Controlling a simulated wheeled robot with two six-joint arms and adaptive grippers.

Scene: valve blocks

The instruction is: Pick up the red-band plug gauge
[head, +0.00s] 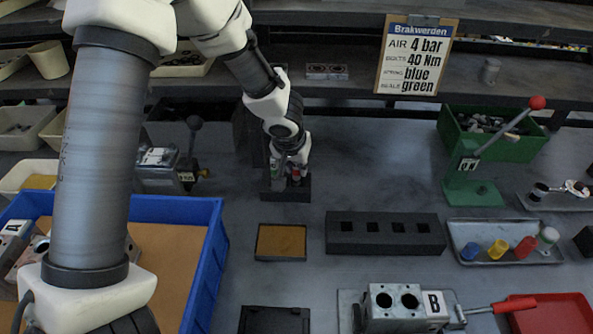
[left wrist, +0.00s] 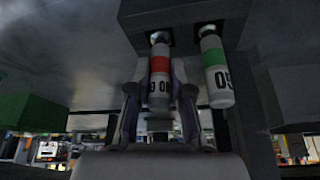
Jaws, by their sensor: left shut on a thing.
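My left gripper (head: 290,157) is over a small black holder (head: 287,194) at the back middle of the bench. In the left wrist view the gripper (left wrist: 160,92) is shut on the red-band plug gauge (left wrist: 160,66), a pale cylinder with a red band and dark lettering, one finger on each side. Its far end is at the holder (left wrist: 185,14); I cannot tell whether it is still seated. The green-band plug gauge (left wrist: 216,68) stands in the holder beside it, outside the fingers. My right gripper is not in view.
A black block with square holes (head: 385,246) and a shallow tan-lined tray (head: 281,254) lie in front. A blue bin (head: 214,262) stands at left. A green hand press (head: 480,190) and a tray of coloured parts (head: 467,227) are at right.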

